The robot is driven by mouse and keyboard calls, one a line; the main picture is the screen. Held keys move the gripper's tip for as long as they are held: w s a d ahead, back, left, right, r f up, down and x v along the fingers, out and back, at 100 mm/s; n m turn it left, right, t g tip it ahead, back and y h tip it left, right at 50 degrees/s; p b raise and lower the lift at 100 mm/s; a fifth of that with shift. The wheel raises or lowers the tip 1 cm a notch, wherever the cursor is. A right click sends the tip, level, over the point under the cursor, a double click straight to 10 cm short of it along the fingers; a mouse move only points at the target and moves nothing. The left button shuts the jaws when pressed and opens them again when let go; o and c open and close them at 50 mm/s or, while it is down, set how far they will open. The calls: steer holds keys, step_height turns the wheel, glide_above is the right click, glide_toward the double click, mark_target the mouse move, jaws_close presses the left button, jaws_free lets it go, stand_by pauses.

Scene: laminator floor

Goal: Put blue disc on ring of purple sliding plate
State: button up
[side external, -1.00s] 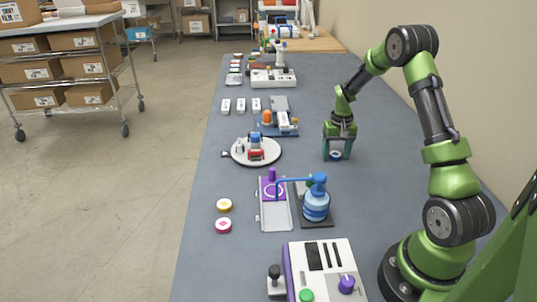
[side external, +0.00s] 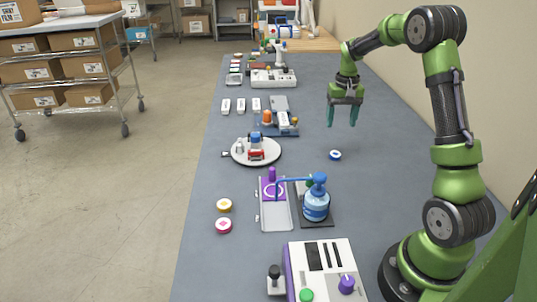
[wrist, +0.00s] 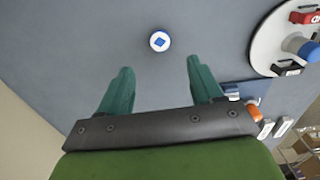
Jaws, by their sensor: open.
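The blue disc (side external: 335,155) lies flat on the grey table, right of the round white turntable. In the wrist view the disc (wrist: 160,41) shows a white top with a blue diamond, ahead of the fingertips. My gripper (side external: 343,118) is open and empty, raised above the table and beyond the disc in the side view. Its two teal fingers (wrist: 158,75) are spread apart. The purple sliding plate (side external: 265,184) with its pale ring sits nearer the camera. A blue arm from the blue bottle device (side external: 316,204) reaches over the plate and hides part of it.
The white turntable (side external: 270,158) carries red and blue parts. A yellow disc (side external: 224,205) and a pink disc (side external: 223,226) lie at the left edge. A control box (side external: 328,270) stands in front. The table around the blue disc is clear.

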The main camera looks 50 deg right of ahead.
steer(key=s+a+r+n+t, duration=0.1)
steer(key=a+r, duration=0.5)
steer(key=a, duration=0.6)
steer(key=s+a+r+n+t, duration=0.2)
steer(key=s+a+r+t, duration=0.2)
steer(key=a, duration=0.8)
step_height(320, 180, up, 3)
steer(key=shift+s+f+n+y, duration=0.15)
steer(key=shift+s+n+y, duration=0.2)
steer(key=shift+s, duration=0.65)
steer(key=shift+o, duration=0.7)
steer(key=s+a+n+t+y, duration=0.1)
steer(key=s+a+t, duration=0.1)
steer(key=s+a, duration=0.4)
steer(key=shift+s+f, duration=0.25)
steer(key=shift+f, duration=0.1)
steer(key=shift+a, duration=0.1)
